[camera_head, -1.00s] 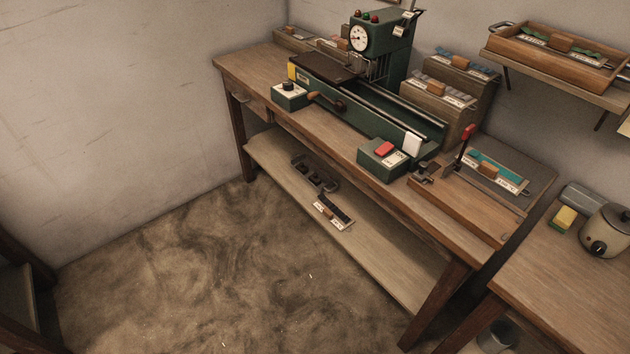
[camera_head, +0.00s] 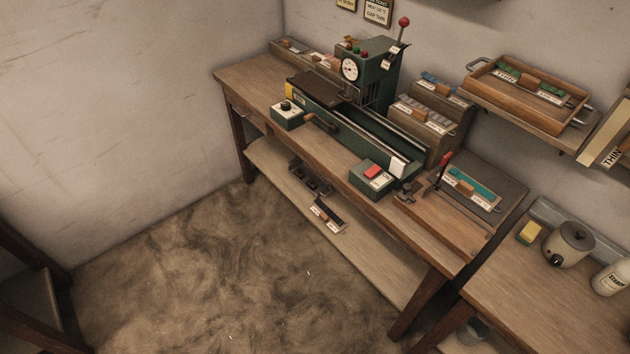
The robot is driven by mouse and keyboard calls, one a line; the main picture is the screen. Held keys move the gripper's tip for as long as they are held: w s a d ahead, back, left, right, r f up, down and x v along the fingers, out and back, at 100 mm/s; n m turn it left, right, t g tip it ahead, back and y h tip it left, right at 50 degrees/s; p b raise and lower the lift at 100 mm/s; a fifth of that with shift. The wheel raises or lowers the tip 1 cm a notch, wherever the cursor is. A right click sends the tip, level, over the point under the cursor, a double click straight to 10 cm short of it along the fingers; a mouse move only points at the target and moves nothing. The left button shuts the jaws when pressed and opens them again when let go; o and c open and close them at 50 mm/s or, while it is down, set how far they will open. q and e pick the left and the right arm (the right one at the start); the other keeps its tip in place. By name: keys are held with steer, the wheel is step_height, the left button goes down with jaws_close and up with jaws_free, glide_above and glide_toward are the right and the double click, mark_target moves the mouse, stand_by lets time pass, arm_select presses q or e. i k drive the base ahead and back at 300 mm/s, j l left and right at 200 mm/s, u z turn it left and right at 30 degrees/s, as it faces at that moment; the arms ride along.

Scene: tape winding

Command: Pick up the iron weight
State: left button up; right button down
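I cannot make out for certain which thing is the iron weight. On the lower shelf of the bench lies a dark metal piece (camera_head: 310,178), partly in shadow under the bench top. Beside it, nearer the front, lies a long dark bar (camera_head: 327,211) with a small wooden block and white labels. Neither of my grippers is in view, and nothing visible is being held.
The bench (camera_head: 245,78) carries a green winding machine (camera_head: 345,130) and wooden racks (camera_head: 425,122). A second table (camera_head: 520,285) at the right holds a pot (camera_head: 569,246), a yellow sponge (camera_head: 529,232) and a bottle (camera_head: 612,277). The floor (camera_head: 230,270) before the bench is clear.

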mark_target(312, 186)
steer(key=z, duration=0.4)
steer(key=i+j+z, duration=0.1)
steer(key=z, duration=0.25)
steer(key=j+z, duration=0.1)
steer(key=z, duration=0.3)
steer(key=i+j+z, duration=0.1)
steer(key=z, duration=0.25)
steer(key=i+j+z, duration=0.15)
steer(key=j+z, duration=0.25)
steer(key=j, duration=0.45)
steer(key=j+z, duration=0.4)
steer(key=j, duration=0.5)
steer(key=j+z, duration=0.4)
steer(key=j, duration=0.5)
